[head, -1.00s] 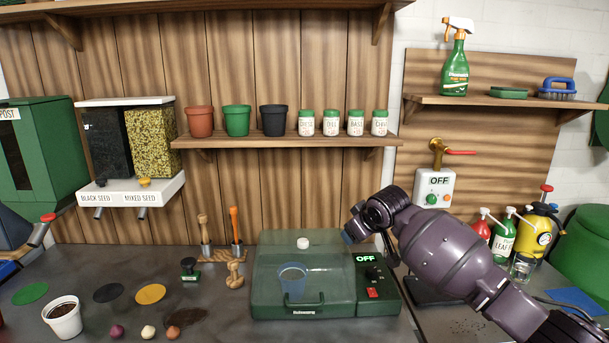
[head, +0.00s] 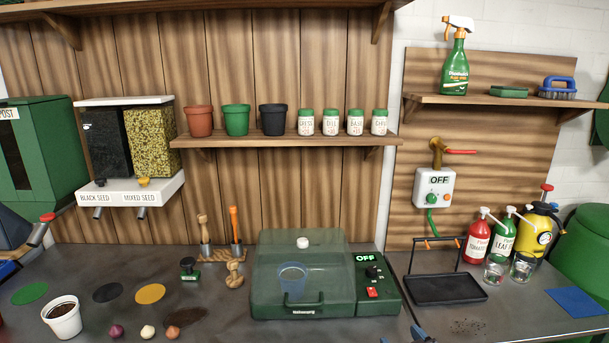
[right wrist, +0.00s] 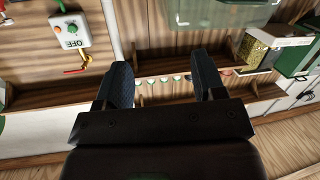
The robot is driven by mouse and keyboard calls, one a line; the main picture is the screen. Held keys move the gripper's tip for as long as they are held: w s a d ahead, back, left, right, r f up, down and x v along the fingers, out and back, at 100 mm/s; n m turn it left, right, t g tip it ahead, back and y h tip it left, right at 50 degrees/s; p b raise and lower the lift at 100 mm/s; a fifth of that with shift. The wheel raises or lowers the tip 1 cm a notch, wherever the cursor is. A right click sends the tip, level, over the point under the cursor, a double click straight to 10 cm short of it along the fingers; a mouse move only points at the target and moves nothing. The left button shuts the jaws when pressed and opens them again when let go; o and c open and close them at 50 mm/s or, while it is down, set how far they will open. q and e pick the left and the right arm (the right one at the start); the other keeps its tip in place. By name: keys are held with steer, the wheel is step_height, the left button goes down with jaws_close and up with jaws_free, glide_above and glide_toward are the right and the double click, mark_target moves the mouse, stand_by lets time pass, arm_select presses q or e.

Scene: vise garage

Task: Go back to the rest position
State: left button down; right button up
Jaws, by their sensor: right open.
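My right gripper is open and empty in the right wrist view (right wrist: 160,85), its two blue-grey fingers well apart with nothing between them. In the head view only a small blue tip of it (head: 420,335) shows at the bottom edge, in front of the bench and right of the green propagator (head: 275,308); the rest of the arm is out of the picture. The propagator's clear lid is down over a blue cup (head: 292,281), and its panel reads OFF. I do not see my left gripper.
A black tray with a handle (head: 445,289) stands right of the propagator, near two glasses (head: 522,268) and pump bottles (head: 478,243). A white pot of soil (head: 63,318) and several bulbs lie at the front left. The tap box (head: 434,188) reads OFF.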

steer(key=s+d+f+m+g+h, duration=0.1)
steer(key=s+d+f+g+h, duration=0.1)
steer(key=s+d+f, duration=0.2)
steer(key=s+d+f+m+g+h, duration=0.1)
steer(key=s+d+f+m+g, duration=0.1)
steer(key=s+f, duration=0.9)
steer(key=s+d, duration=0.1)
steer(key=s, duration=0.6)
steer(key=shift+s+d+f+m+h, duration=0.2)
steer(key=shift+s+d+m+h, duration=0.1)
steer(key=shift+s+d+h, duration=0.1)
